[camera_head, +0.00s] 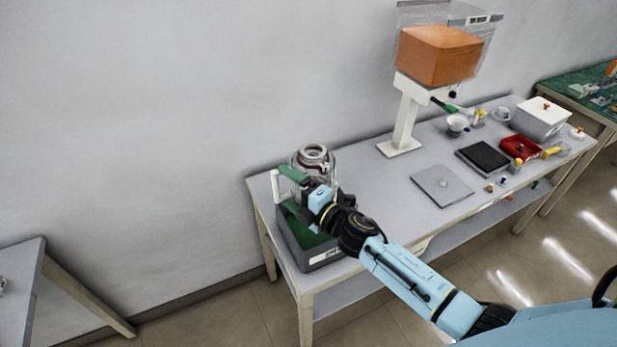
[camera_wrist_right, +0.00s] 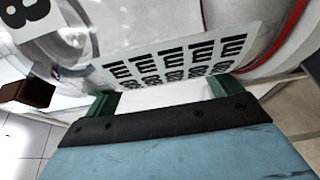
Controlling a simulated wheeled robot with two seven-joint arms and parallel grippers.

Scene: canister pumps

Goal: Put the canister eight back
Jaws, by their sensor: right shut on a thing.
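Canister eight (camera_head: 314,158) is a clear and silver vessel with a ringed top at the left end of the long table. In the right wrist view its curved side (camera_wrist_right: 75,50) fills the upper part, with a black 8 on a white label at the top left. My right gripper (camera_head: 300,184) reaches it from the front right and is shut on it. Its green fingers (camera_wrist_right: 165,97) stand apart with a pale part between them. The canister's lower part is hidden behind my gripper and wrist, so I cannot tell what its base touches. My left gripper is out of view.
A grey crate (camera_head: 322,255) with a green floor and a label stands below my wrist at the table's left end. A white stand (camera_head: 404,115) carries an orange box (camera_head: 440,55). A grey plate (camera_head: 442,186), a dark pad (camera_head: 484,157) and a red tray (camera_head: 519,149) lie rightward.

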